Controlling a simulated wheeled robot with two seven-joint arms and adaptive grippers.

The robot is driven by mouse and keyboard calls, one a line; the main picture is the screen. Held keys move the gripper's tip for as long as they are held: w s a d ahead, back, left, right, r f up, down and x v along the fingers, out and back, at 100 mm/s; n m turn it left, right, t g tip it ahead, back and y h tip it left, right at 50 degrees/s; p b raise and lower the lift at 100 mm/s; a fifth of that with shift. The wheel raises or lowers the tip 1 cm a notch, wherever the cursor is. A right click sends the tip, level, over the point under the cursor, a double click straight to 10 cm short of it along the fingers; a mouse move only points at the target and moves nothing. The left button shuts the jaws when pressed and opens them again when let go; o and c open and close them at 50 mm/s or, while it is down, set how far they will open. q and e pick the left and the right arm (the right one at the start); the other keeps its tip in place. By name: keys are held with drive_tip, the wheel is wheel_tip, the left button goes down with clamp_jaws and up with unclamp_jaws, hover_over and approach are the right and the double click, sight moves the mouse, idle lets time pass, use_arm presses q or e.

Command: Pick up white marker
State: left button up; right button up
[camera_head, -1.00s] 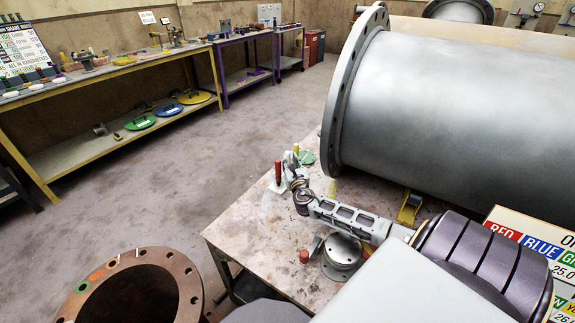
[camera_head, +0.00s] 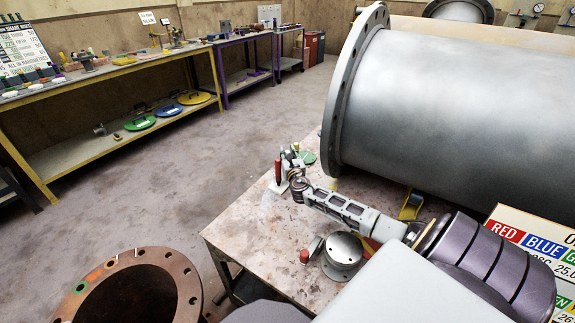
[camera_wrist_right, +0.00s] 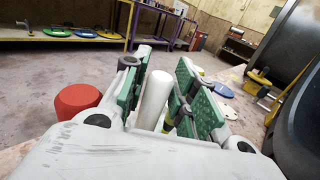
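The white marker (camera_wrist_right: 155,98) stands upright between the green-padded fingers of my right gripper (camera_wrist_right: 168,62) in the right wrist view. The fingers are apart, with a gap showing on the right side of the marker; I cannot tell whether the left pad touches it. The marker's lower end is hidden by the gripper body. In the head view my right gripper (camera_head: 294,160) is over the near table, beside a red marker (camera_head: 278,172). The white marker is too small to make out surely there. My left gripper is not in view.
A red cylinder top (camera_wrist_right: 78,100) is close left of my right gripper. A large grey flanged pipe (camera_head: 450,110) lies at the right. A metal flange piece (camera_head: 343,252) sits on the table (camera_head: 250,235) beneath my right arm. A rusty pipe (camera_head: 185,280) stands at the front left.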

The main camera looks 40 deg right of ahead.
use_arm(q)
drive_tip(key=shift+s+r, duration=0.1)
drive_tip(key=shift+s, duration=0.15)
use_arm(e)
clamp_jaws()
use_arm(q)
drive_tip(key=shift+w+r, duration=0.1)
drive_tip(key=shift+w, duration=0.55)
use_arm(e)
drive_tip(key=shift+r, duration=0.15)
